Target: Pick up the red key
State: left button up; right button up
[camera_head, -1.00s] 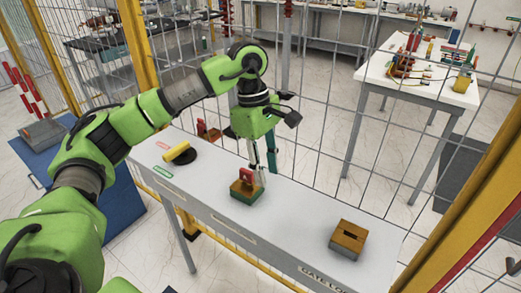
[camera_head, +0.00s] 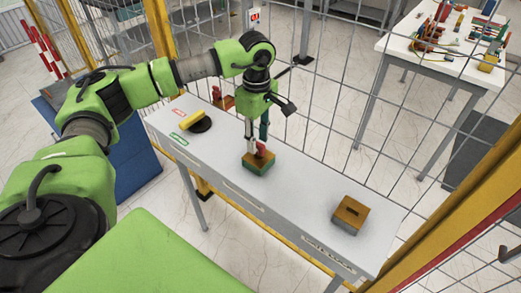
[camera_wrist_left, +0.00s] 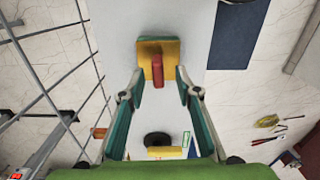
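The red key (camera_head: 261,148) stands in a block (camera_head: 258,164) with a yellow-brown top and green base on the grey table. In the left wrist view the key (camera_wrist_left: 158,70) rises from the yellow top (camera_wrist_left: 170,50). My left gripper (camera_head: 256,147) points down over the block, and a finger partly covers the key in the head view. In the left wrist view the fingers of my left gripper (camera_wrist_left: 159,78) are spread, with the key between their lines near the tips. Contact is not visible. My right gripper is not in view.
A second brown block (camera_head: 350,214) with a dark slot sits at the table's (camera_head: 300,200) right end. A yellow cylinder (camera_head: 191,119) and a black disc (camera_head: 202,126) lie at the left end. A wire fence (camera_head: 330,130) runs along the table's far side.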

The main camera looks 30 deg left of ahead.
aim_at(259, 143)
pick_arm(q)
notch_tip(259, 143, down, 3)
jog(key=shift+w+f+p, duration=0.1)
jog(key=shift+f+p, duration=0.05)
jog(key=shift+p, duration=0.55)
jog(key=shift+f, duration=0.3)
grip_shut()
jog(key=shift+r, duration=0.1)
